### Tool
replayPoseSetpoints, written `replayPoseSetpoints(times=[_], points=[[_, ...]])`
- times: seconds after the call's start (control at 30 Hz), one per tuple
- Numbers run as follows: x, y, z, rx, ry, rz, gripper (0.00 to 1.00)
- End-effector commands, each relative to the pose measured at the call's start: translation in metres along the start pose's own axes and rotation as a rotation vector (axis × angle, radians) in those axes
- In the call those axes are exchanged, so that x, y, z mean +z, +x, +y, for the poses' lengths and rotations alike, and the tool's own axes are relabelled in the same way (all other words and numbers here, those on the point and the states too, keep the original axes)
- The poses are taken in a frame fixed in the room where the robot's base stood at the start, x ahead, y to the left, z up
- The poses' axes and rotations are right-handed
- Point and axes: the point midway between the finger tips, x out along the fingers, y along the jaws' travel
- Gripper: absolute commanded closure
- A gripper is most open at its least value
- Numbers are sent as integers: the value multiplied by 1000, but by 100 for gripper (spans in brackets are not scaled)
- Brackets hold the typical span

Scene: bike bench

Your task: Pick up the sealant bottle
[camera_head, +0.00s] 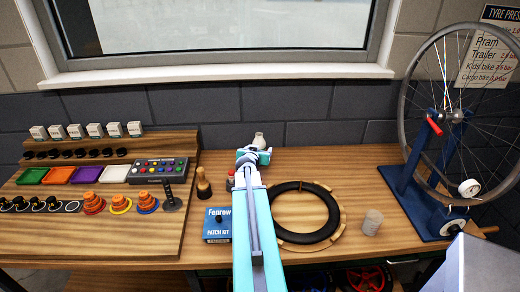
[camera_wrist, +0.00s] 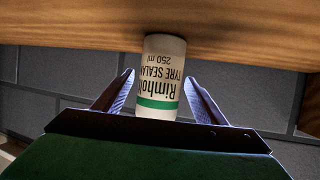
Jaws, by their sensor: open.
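The sealant bottle (camera_wrist: 160,78) is white with a green band and upside-down lettering reading "Rimho…" and "TYRE SEALA…", 250 ml. In the wrist view it stands between the two spread fingers of my gripper (camera_wrist: 158,98), with a gap on each side. Its lower end is hidden behind the gripper's body. In the head view a pale bottle top (camera_head: 259,139) shows just beyond my gripper (camera_head: 254,156), near the wall at the back of the bench. My arm hides the rest of it. My gripper is open and holds nothing.
A black tyre ring (camera_head: 333,218) lies right of my arm, with a pale cylinder (camera_head: 372,222) beside it. A blue patch kit box (camera_head: 217,225) and a wooden-handled tool (camera_head: 203,184) are close on the left. A wheel stand (camera_head: 425,200) fills the right end.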

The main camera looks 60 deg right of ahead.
Motion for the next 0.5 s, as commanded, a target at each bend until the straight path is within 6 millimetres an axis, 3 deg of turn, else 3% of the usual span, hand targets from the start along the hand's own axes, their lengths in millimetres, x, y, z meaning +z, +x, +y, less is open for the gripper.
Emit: replayPoseSetpoints(times=[0.47, 0.5], points=[[0, 0, 0, 0, 0, 0, 35], [0, 0, 0, 0, 0, 0, 38]])
